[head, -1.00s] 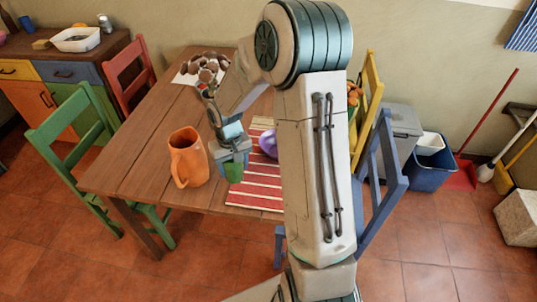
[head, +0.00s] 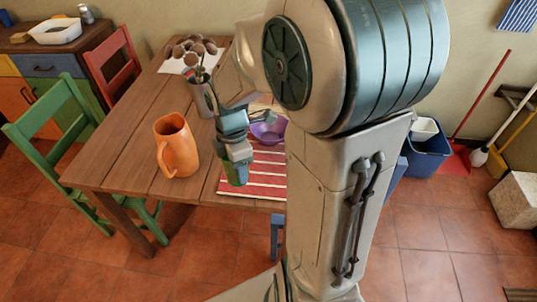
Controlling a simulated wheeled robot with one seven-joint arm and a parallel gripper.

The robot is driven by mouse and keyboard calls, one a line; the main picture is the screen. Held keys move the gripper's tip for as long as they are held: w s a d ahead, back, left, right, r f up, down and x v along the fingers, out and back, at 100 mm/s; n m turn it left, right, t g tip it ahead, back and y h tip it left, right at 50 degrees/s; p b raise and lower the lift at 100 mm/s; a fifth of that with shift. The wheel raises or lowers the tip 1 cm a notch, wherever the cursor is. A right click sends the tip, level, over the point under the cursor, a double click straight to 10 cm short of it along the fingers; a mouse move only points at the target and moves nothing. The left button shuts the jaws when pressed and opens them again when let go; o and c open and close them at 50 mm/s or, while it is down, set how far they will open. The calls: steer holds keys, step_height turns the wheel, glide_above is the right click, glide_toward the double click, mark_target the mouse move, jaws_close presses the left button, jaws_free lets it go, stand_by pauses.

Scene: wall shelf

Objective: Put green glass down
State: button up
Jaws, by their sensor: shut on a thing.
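My gripper (head: 237,152) is shut on the green glass (head: 235,173). The glass shows below the jaws, over the left end of the red and white striped mat (head: 262,185) near the table's front edge. The jaws hide its upper part. I cannot tell whether its base touches the mat or is a little above it.
An orange pitcher (head: 177,146) stands on the wooden table (head: 122,150) left of my gripper. A purple bowl (head: 268,131) is close behind on the right. A grey container (head: 201,96) with utensils stands farther back. My arm hides the table's right side.

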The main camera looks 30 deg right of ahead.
steer(key=shift+s+n, duration=0.7)
steer(key=shift+n, duration=0.4)
steer(key=shift+d+f, duration=0.15)
steer(key=shift+d, duration=0.15)
steer(key=w+d+f, duration=0.1)
steer(key=d+f, duration=0.1)
steer(key=d, duration=0.1)
steer(key=w+d+f, duration=0.1)
steer(key=d+f, duration=0.1)
steer(key=d, duration=0.2)
steer(key=w+d+f, duration=0.1)
steer(key=d+f, duration=0.1)
steer(key=d, duration=0.1)
steer(key=shift+d+f+b, duration=0.3)
steer(key=shift+f, duration=1.95)
steer(key=shift+f+b, duration=0.15)
steer(key=shift+b, duration=0.15)
steer(key=o, duration=1)
